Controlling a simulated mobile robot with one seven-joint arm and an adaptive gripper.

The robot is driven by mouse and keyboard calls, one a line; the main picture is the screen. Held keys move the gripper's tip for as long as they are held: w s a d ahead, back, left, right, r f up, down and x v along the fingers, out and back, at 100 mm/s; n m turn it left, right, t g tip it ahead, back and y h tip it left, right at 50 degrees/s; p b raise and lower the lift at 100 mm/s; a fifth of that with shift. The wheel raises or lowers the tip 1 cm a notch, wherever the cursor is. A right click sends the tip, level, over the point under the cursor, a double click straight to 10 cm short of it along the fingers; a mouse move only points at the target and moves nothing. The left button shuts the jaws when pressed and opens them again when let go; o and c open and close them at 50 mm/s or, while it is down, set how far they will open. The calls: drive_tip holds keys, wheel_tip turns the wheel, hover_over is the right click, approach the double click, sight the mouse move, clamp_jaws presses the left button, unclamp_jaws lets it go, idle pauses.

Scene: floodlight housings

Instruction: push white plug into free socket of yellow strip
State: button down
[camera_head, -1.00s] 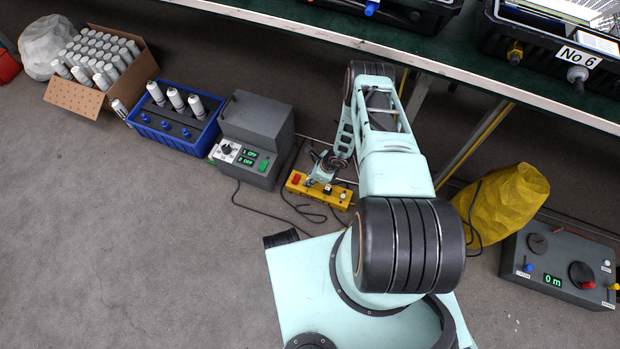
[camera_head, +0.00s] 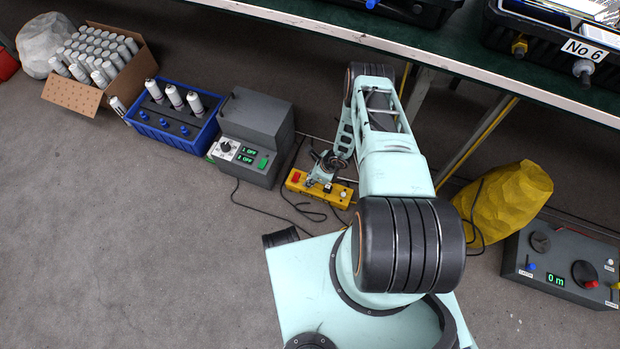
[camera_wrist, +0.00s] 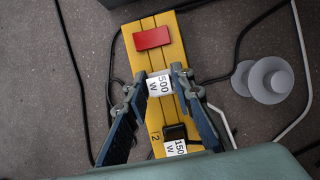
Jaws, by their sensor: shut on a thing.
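The yellow strip (camera_wrist: 142,65) lies on the floor and shows a red switch (camera_wrist: 151,38) at its far end in the wrist view. A black plug tagged "150 W" (camera_wrist: 175,135) sits in the strip nearer the bottom, beside the mark "2". In the head view the yellow strip (camera_head: 296,187) is partly covered by my gripper (camera_head: 321,180).
A pale round object (camera_wrist: 268,82) is right of the strip. Dark and white cables run around it. A grey box with "OFF" displays (camera_head: 255,130) stands left of the strip, and a yellow sack (camera_head: 505,205) stands to the right. A green-topped table (camera_head: 440,42) overhangs behind.

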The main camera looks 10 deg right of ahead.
drive_tip(key=shift+f, duration=0.3)
drive_tip(key=c, duration=1.6)
unclamp_jaws()
drive_tip(key=shift+r+p, duration=3.25)
drive_tip(key=shift+r, duration=0.3)
